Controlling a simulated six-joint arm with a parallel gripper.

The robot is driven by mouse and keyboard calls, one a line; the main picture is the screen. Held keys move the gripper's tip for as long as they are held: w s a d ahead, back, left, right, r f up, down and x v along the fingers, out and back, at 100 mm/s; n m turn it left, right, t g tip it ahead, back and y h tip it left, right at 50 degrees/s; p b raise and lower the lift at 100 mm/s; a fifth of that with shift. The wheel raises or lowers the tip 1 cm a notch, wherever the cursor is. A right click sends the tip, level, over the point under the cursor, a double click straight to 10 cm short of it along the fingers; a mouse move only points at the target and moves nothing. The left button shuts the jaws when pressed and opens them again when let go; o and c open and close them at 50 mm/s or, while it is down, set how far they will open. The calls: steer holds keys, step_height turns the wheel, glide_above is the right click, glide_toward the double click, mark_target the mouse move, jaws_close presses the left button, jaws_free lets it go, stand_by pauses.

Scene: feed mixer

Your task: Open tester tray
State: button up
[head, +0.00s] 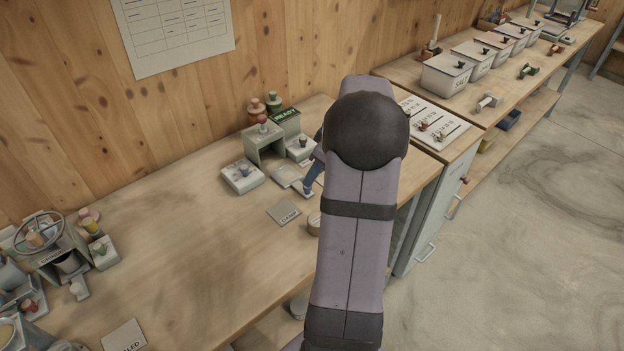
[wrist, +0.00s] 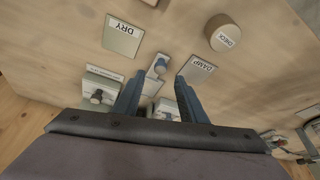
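The grey tester housing (head: 263,143) stands near the wall with a red knob on top and a green READY sign (head: 285,115) behind it. A flat pale tray piece (head: 286,176) lies in front of it. In the wrist view, a small pale piece with a grey-blue knob (wrist: 160,64), apparently the tray's front and handle, shows between and just beyond my fingertips. My gripper (wrist: 158,78) is open, its blue fingers on either side of the tray. In the head view my gripper (head: 312,178) is partly hidden by my arm. Finger contact with the tray cannot be told.
Low boxes with knobs stand left (head: 243,176) and right (head: 300,148) of the tester. A DAMP card (head: 285,212), a DRY card (wrist: 122,38) and a round CHECK piece (wrist: 222,33) lie nearby. The bench's middle is clear. Lidded bins (head: 447,75) stand at the right.

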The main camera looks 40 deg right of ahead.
steer(key=shift+v, duration=1.35)
steer(key=s+a+f+m+g, duration=0.1)
steer(key=s+a, duration=0.1)
steer(key=a, duration=0.6)
steer(key=s+a+f+g, duration=0.1)
steer(key=s+a, duration=0.2)
steer(key=a, duration=0.6)
steer(key=s+a+f+m+g+p, duration=0.1)
steer(key=s+a, duration=0.1)
steer(key=a, duration=0.6)
steer(key=shift+s+a+f+m, duration=0.2)
steer(key=shift+f+m, duration=0.1)
steer(key=shift+f, duration=0.05)
steer(key=shift+m+g+h, duration=0.5)
steer(key=shift+g+h, duration=0.1)
steer(key=shift+h, duration=0.1)
steer(key=s+a, duration=0.1)
steer(key=s, duration=0.1)
steer(key=s+a+f, duration=0.1)
steer(key=s+a, duration=0.1)
steer(key=s+a+f, duration=0.1)
steer(key=s, duration=0.2)
steer(key=shift+a+p, duration=0.35)
steer(key=shift+a, duration=0.05)
steer(key=shift+f, duration=0.1)
